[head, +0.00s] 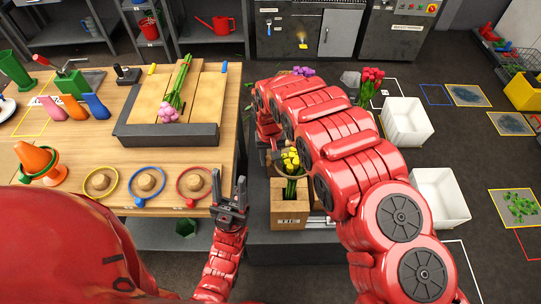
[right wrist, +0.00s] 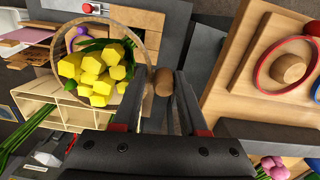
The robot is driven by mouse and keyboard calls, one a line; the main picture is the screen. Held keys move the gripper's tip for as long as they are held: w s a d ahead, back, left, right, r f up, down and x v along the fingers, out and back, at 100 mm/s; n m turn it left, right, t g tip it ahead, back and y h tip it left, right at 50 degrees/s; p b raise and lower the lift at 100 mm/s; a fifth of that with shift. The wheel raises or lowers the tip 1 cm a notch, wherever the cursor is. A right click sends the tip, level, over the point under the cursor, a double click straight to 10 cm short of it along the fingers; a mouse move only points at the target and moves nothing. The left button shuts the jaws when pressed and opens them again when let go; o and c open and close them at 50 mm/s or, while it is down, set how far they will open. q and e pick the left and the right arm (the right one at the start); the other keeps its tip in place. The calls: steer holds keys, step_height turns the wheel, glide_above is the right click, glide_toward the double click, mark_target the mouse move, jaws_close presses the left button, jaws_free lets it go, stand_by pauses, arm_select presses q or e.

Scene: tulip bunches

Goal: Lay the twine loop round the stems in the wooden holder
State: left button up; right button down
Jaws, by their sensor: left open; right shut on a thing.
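The wooden holder (head: 290,213) stands right of the workbench, with a bunch of yellow tulips (head: 291,160) upright in it. The tulips also show in the right wrist view (right wrist: 95,72). The tan twine loop (right wrist: 146,38) encircles the yellow heads in that view; its exact height on the bunch is hard to tell. My right gripper (right wrist: 164,90) is shut on the loop's brown wooden toggle (right wrist: 163,80), beside the bunch. In the head view my right arm largely hides that gripper. My left gripper (head: 229,186) is open and empty at the bench's right edge.
Yellow (head: 101,198), blue (head: 146,201) and red (head: 194,200) rings lie around wooden pegs on the bench (head: 70,165). A dark-edged tray (head: 165,134) holds pink tulips (head: 168,115). White bins (head: 406,142) stand at right on the floor.

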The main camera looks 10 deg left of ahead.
steer(key=shift+f+b, duration=6.5)
steer(key=shift+f, duration=4.45)
steer(key=shift+c, duration=1.8)
jaws_free()
step_height(320, 180, up, 18)
steer(key=p, duration=0.4)
steer(key=shift+f, duration=0.25)
